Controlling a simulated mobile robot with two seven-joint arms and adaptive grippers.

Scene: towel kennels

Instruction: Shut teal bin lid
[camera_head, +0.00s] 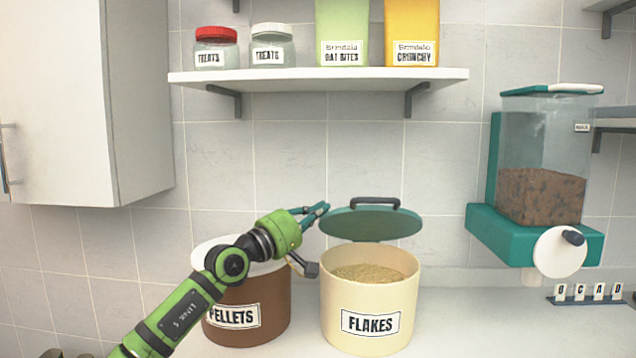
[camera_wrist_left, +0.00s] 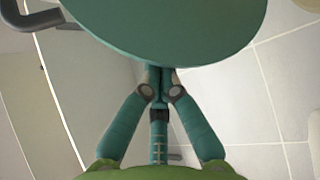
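The teal lid (camera_head: 371,224) stands open above the back of the cream FLAKES bin (camera_head: 371,320), its dark handle (camera_head: 375,203) at the top. The bin's mouth is uncovered and shows tan flakes (camera_head: 368,273). My left gripper (camera_head: 325,208) is at the lid's upper left edge, with its fingers drawn together. In the left wrist view the teal lid (camera_wrist_left: 170,28) fills the top and hides the very tips of the closed fingers (camera_wrist_left: 160,76). I cannot tell whether they touch the lid. My right gripper is not in view.
A brown PELLETS bin (camera_head: 262,300) with a pale top stands left of the FLAKES bin, partly behind my left arm. A teal dispenser (camera_head: 540,240) hangs at right. A shelf (camera_head: 320,78) with jars and bags is above. Counter between is clear.

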